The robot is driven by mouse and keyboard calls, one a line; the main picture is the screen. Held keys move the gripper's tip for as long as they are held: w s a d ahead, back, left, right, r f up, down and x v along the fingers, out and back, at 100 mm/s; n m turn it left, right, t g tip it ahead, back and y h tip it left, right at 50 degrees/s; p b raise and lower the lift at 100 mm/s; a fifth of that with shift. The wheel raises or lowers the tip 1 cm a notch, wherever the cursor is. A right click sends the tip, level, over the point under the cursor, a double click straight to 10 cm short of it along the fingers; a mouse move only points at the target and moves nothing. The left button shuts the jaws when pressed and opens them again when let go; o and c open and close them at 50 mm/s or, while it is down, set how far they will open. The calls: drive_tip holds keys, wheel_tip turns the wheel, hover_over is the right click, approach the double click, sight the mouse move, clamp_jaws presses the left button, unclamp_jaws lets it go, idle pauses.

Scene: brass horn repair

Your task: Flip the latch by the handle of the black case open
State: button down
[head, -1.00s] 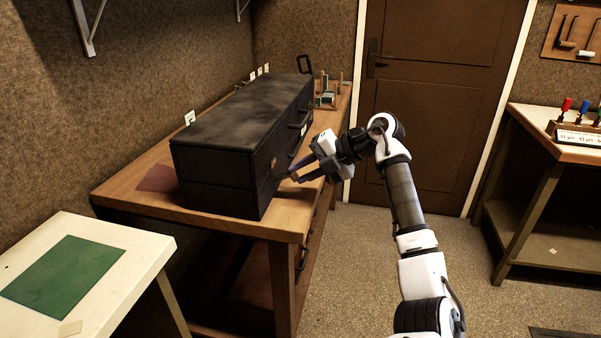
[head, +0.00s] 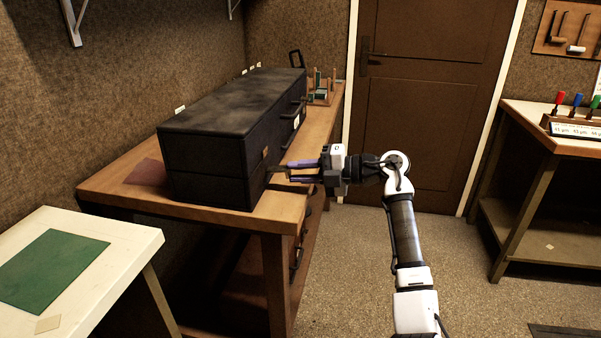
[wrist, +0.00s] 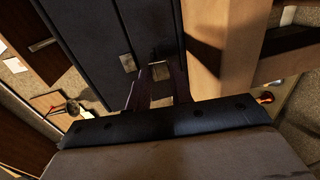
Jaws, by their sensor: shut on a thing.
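The black case (head: 205,140) lies closed on the wooden bench, its long front facing my arm. A small brass plate (head: 266,153) shows on the lid's front near the close end; it also shows in the wrist view (wrist: 128,62). My gripper (head: 279,172) reaches in from the right, its purple fingers level at the case front just below that plate. In the wrist view, a small metal latch piece (wrist: 160,70) sits between my fingertips, apart from the plate and across the seam. My gripper is shut on this piece. The fingertips partly hide it.
The case handle (head: 297,107) is farther along the front. The wooden bench (head: 255,217) leaves a narrow bare strip before the case. A white table with a green mat (head: 50,270) stands at the lower left. A rack (head: 322,88) stands behind the case. Open floor lies right.

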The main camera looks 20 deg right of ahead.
drive_tip(key=shift+f, duration=0.3)
drive_tip(key=c, duration=1.4)
unclamp_jaws()
drive_tip(key=shift+o, duration=0.2)
drive_tip(key=shift+d+r, duration=0.1)
drive_tip(key=b+v, duration=0.2)
drive_tip(key=v, duration=1.1)
drive_tip(key=shift+s+d, duration=0.25)
